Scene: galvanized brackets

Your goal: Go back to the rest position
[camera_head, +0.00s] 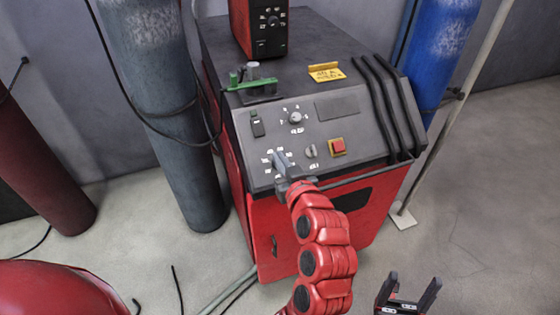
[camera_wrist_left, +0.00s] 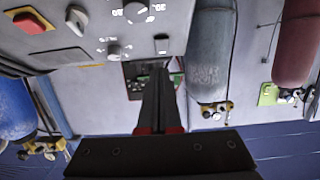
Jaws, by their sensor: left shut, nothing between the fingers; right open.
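My left gripper (camera_head: 281,162) is at the front panel of the red and grey machine (camera_head: 255,205), over the lower-left dial with white marks. Its fingers are shut and empty; they also show shut in the left wrist view (camera_wrist_left: 158,85). In the head view the gripper partly hides the dial, which shows at the top of the left wrist view (camera_wrist_left: 135,11). I cannot tell whether the fingertips touch the panel. My right gripper (camera_head: 408,293) is open and empty at the bottom right, above the floor and apart from the machine.
The panel carries a red button (camera_head: 338,146), a small knob (camera_head: 311,151), an upper knob (camera_head: 295,118) and a switch (camera_head: 257,124). Grey (camera_head: 165,100) and blue (camera_head: 440,45) cylinders flank the machine. A pale pole (camera_head: 455,105) stands right. The floor at right is clear.

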